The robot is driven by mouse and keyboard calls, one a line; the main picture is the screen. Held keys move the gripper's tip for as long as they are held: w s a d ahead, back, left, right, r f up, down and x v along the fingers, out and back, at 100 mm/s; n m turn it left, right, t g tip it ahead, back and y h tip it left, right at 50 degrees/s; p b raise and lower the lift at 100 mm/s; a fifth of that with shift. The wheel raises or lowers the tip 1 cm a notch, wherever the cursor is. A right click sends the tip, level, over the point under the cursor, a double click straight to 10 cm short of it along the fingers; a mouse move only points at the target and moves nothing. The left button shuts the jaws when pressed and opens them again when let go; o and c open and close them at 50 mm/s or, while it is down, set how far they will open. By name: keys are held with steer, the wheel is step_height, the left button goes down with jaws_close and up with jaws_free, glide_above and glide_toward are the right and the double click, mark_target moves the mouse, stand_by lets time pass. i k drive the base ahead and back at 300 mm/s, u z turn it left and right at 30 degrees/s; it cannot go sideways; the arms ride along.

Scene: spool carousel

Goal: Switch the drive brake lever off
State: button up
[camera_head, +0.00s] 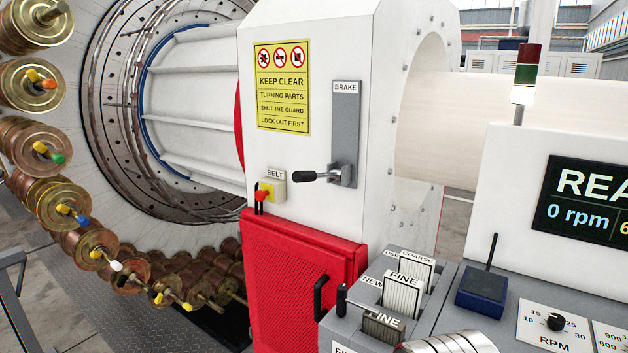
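The brake lever (310,177) is a dark handle that sticks out to the left, close to horizontal. It is mounted near the lower end of a tall grey plate (345,125) labelled BRAKE at its top. The plate is on the white machine housing, right of the yellow warning sign (282,88). No off or on marking is readable on the plate. My gripper is not in view, and nothing touches the lever.
Below the lever are a red BELT switch (264,190) and a red mesh guard (300,285) with a black handle. Brass spools (62,207) ring the wheel at left. A grey console (570,290) with labelled boxes stands at lower right. The space before the lever looks clear.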

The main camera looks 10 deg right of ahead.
mark_target(301, 175)
steer(key=u, duration=0.05)
steer(key=k, duration=0.65)
steer(key=u, duration=0.55)
steer(key=i, duration=1.4)
steer(key=u, duration=0.25)
